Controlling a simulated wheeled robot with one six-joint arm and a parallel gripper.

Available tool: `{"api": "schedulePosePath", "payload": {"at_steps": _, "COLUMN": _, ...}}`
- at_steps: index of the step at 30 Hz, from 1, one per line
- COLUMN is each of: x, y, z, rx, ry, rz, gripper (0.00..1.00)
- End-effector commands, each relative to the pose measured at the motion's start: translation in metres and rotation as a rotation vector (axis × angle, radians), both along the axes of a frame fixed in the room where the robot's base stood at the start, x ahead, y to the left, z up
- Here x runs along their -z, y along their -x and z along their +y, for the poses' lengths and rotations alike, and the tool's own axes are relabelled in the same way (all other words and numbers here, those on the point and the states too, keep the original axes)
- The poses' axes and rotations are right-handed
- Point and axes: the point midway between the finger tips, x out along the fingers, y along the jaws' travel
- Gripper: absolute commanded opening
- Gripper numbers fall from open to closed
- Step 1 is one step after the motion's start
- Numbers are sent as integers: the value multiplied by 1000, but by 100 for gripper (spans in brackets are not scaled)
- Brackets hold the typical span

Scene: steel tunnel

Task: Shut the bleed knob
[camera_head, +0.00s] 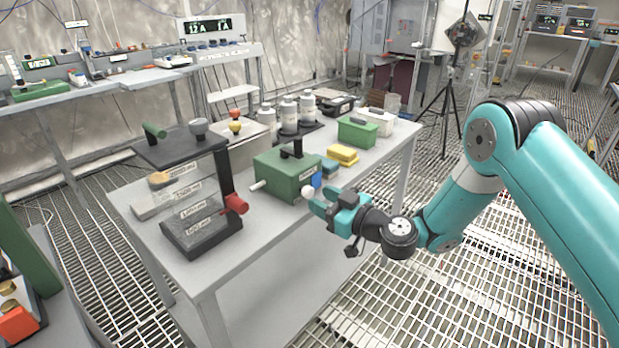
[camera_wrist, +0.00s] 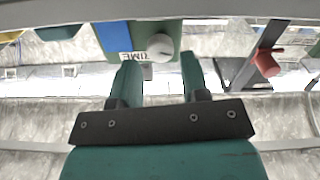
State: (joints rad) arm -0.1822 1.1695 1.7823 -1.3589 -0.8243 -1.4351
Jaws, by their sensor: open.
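A green box (camera_head: 280,177) with a black top handle stands on the grey table. A round white knob (camera_head: 308,192) sits on its front face, near a blue patch (camera_head: 317,180). My gripper (camera_head: 322,201) is open and empty, facing this knob. In the wrist view the white knob (camera_wrist: 160,47) lies just beyond and roughly between my two fingertips (camera_wrist: 159,62); I cannot tell whether they touch it. A red knob (camera_head: 236,204) is on the black-framed stand to the left. No label reading "bleed" is legible, so I cannot tell which knob bears that name.
Yellow blocks (camera_head: 343,154), a smaller green box (camera_head: 357,132) and several white bottles (camera_head: 289,115) stand behind. The table front (camera_head: 265,282) is bare. A tripod (camera_head: 447,105) stands on the grating.

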Motion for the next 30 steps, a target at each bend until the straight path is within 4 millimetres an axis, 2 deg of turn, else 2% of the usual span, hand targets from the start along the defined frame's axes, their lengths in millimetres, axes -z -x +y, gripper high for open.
{"api": "schedulePosePath", "payload": {"at_steps": 1, "x": -2, "y": -5, "z": 10, "rx": -5, "ry": 0, "rz": -7, "gripper": 42}}
{"api": "schedulePosePath", "payload": {"at_steps": 6, "x": 0, "y": -20, "z": 27, "rx": -3, "ry": -1, "rz": -3, "gripper": 42}}
{"api": "schedulePosePath", "payload": {"at_steps": 19, "x": 1, "y": -27, "z": 34, "rx": 1, "ry": -2, "rz": -1, "gripper": 42}}
{"api": "schedulePosePath", "payload": {"at_steps": 21, "x": 1, "y": -27, "z": 34, "rx": 0, "ry": -2, "rz": -1, "gripper": 26}}
{"api": "schedulePosePath", "payload": {"at_steps": 24, "x": 1, "y": -27, "z": 34, "rx": 0, "ry": -2, "rz": 0, "gripper": 7}}
{"api": "schedulePosePath", "payload": {"at_steps": 30, "x": 1, "y": -26, "z": 34, "rx": 0, "ry": -7, "rz": 6, "gripper": 8}}
